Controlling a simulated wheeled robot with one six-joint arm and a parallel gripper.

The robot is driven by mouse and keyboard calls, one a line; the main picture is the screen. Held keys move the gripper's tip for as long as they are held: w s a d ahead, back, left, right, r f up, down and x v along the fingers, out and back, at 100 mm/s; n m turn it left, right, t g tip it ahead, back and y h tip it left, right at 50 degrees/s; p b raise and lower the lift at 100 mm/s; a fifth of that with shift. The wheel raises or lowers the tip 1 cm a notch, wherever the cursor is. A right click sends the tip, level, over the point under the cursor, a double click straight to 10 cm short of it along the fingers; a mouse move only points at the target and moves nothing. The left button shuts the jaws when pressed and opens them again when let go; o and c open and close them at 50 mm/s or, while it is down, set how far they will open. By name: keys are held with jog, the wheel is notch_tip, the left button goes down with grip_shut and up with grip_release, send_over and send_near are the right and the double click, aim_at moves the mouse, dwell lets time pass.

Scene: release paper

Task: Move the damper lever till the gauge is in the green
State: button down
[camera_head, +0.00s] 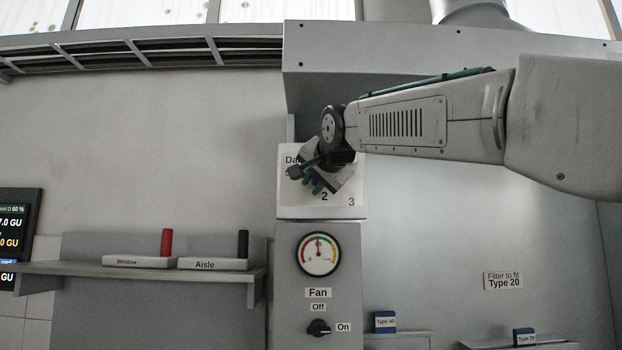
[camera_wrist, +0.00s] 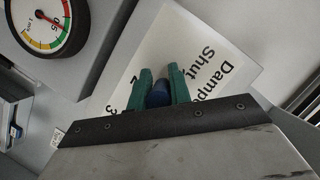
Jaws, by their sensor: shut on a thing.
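The damper panel (camera_head: 290,205) is a white plate marked Damper, Shut, 2 and 3, and my gripper (camera_head: 314,183) is in front of it, covering part of its lettering. In the wrist view, the green fingers of my gripper (camera_wrist: 161,88) are shut on the blue damper lever (camera_wrist: 158,93), one finger on each side. The lever is mostly hidden in the head view. The round gauge (camera_head: 318,254) is below the panel, with red, yellow and green bands. Its needle points roughly straight up, near the 0.5 mark in the wrist view (camera_wrist: 48,22); its exact band is hard to tell.
Below the gauge is a Fan knob (camera_head: 319,328) marked Off and On. A shelf (camera_head: 160,272) at left holds Window and Aisle blocks with red and black handles. A hood (camera_head: 350,35) overhangs the panel. Blue Type boxes (camera_head: 385,321) stand at lower right.

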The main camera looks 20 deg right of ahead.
jog(key=c, duration=1.3)
grip_release()
jog(key=v, duration=0.8)
jog(key=shift+d, duration=0.1)
